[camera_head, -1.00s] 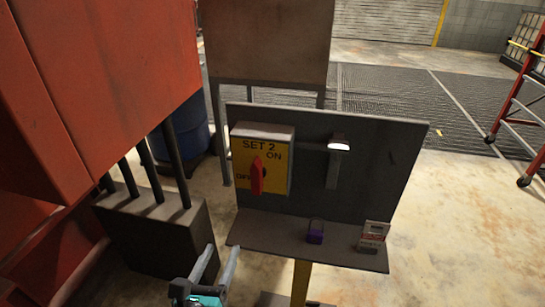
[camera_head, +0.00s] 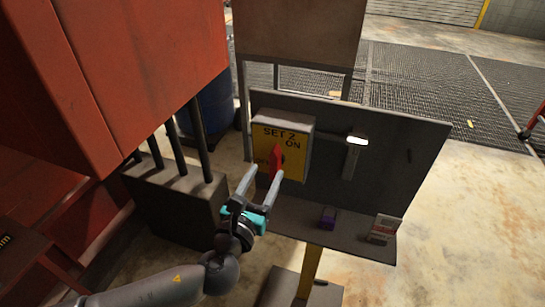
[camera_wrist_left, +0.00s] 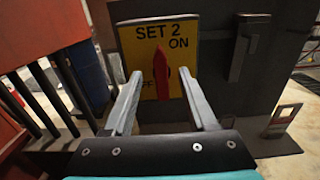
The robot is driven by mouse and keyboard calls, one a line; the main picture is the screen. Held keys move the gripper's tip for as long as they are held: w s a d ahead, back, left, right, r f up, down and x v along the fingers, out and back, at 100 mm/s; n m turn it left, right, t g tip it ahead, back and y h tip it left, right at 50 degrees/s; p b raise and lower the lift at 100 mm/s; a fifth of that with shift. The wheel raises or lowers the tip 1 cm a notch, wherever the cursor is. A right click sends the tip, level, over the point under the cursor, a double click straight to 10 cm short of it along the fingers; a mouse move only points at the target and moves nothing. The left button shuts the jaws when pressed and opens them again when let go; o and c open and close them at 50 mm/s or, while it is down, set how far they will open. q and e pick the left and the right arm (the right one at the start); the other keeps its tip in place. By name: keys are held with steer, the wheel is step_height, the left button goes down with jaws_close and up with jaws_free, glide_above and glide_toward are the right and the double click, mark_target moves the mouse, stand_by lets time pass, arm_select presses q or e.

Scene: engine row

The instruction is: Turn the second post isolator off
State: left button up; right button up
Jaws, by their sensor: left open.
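The isolator (camera_head: 283,140) is a grey box with a yellow face marked SET 2, ON at upper right and OFF at lower left. Its red handle (camera_head: 277,160) stands roughly upright; the wrist view shows the handle (camera_wrist_left: 161,72) pointing up, between the two marks. My left gripper (camera_head: 266,171) is open in front of the lower part of the face. In the wrist view its fingers (camera_wrist_left: 160,76) lie to either side of the handle, with gaps. I cannot tell whether the tips reach its depth. My right gripper is not in view.
The isolator is on a dark upright panel (camera_head: 405,150) with a lit lamp (camera_head: 357,141). A shelf below holds a purple block (camera_head: 328,217) and a small tag (camera_head: 383,229). A red cabinet (camera_head: 150,70) and dark pipes (camera_head: 200,150) stand close on the left.

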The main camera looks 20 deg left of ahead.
mark_target(273, 159)
arm_select(q)
steer(key=w, duration=0.5)
steer(key=shift+w+d, duration=0.15)
steer(key=shift+w, duration=0.25)
jaws_close()
